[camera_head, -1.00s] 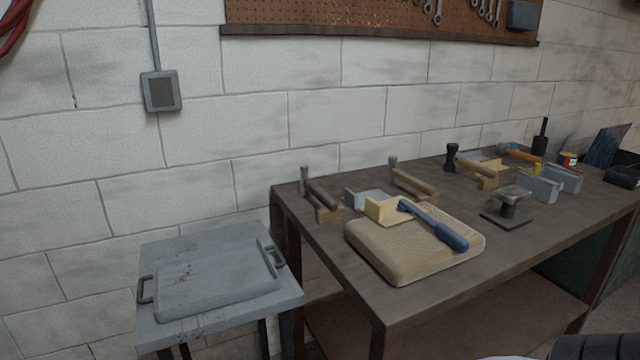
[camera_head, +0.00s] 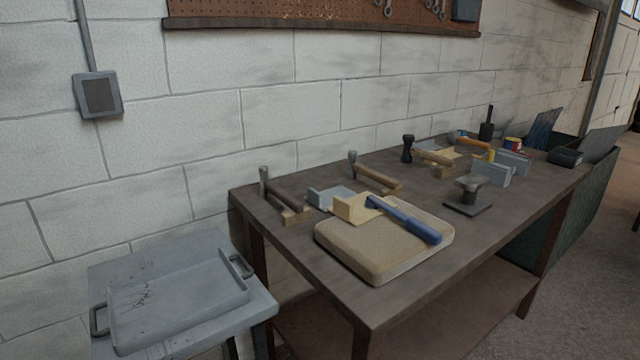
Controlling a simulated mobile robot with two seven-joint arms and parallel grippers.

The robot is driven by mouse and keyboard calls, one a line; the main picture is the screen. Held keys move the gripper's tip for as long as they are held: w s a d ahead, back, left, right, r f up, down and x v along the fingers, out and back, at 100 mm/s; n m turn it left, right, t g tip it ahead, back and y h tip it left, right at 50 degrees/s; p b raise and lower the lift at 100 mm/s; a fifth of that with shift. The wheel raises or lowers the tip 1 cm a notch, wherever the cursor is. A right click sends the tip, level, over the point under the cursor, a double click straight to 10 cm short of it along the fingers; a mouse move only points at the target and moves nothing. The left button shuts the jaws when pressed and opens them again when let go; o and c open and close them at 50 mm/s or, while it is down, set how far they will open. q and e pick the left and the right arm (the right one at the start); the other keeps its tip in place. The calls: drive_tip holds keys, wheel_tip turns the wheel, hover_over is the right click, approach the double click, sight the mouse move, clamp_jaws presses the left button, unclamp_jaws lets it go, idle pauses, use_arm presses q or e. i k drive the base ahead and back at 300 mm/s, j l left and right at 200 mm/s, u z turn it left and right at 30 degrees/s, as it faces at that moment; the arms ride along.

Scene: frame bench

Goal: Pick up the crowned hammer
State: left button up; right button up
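Several hammers lie on the workbench (camera_head: 340,285). A grey-headed hammer (camera_head: 285,199) with a brown handle rests on a wooden block at the left end. A second grey-headed hammer (camera_head: 377,180) lies behind the middle. A hammer with a black head (camera_head: 408,148) is farther right, and an orange-handled one (camera_head: 473,144) is beyond it. A blue-handled tool (camera_head: 410,221) lies across a tan pad (camera_head: 345,251). I cannot tell which hammer is the crowned one. Neither of my grippers is in view.
A grey tray (camera_head: 180,306) with two handles sits on a low stand left of the bench. Beige and grey angled blocks (camera_head: 491,173), a small anvil-like stand (camera_head: 468,208) and a red can (camera_head: 512,144) crowd the top. Open floor (camera_head: 590,290) lies right of the bench.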

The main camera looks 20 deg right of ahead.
sight(267, 188)
drive_tip(key=j+z, duration=0.1)
drive_tip(key=z, duration=0.25)
drive_tip(key=i+j+z, duration=0.15)
drive_tip(key=z, duration=0.2)
drive_tip(key=j+z, duration=0.15)
drive_tip(key=z, duration=0.25)
drive_tip(key=i+j+z, duration=0.15)
drive_tip(key=j+z, duration=0.7)
drive_tip(key=i+l, duration=0.05)
drive_tip(key=l, duration=0.05)
